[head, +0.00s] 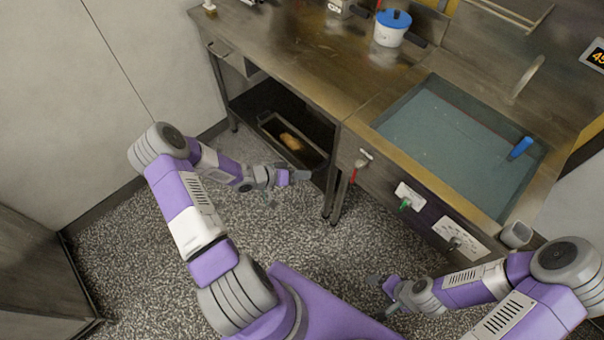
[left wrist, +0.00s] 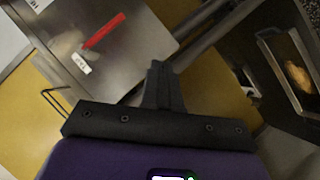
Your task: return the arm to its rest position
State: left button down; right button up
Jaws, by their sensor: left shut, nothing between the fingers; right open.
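My left gripper (head: 294,176) hangs in front of the steel counter, above the speckled floor and near the counter's lower shelf. Its fingers are shut with nothing between them, and they also show at the middle of the left wrist view (left wrist: 163,85). My right gripper (head: 383,286) is low at the bottom right of the head view, in front of the tank. It is open and holds nothing that I can see.
A dark tray (head: 268,122) with a brown lump (head: 291,141) sits on the lower shelf. A tank of bluish liquid (head: 440,140) is set into the counter. A red-handled item (head: 354,174) is on the counter's front. A blue-lidded pot (head: 391,30) stands behind. Floor at left is clear.

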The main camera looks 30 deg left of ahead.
pick_arm(q)
jog(key=shift+d, duration=0.1)
jog(key=d+f+n+g, duration=0.1)
jog(key=d+f+g, duration=0.1)
jog(key=d, duration=0.7)
jog(key=s+d+f+g+y, duration=0.2)
jog(key=s+d, duration=0.3)
jog(key=s, duration=0.4)
jog(key=s+d+f+g+y, duration=0.1)
jog(key=s+d+f+g, duration=0.1)
jog(key=s+d+g, duration=0.3)
jog(key=s, duration=0.3)
jog(key=shift+s+d+f+g+y, duration=0.25)
jog(key=shift+s+f+g+y, duration=0.05)
jog(key=shift+s+f+y, duration=0.1)
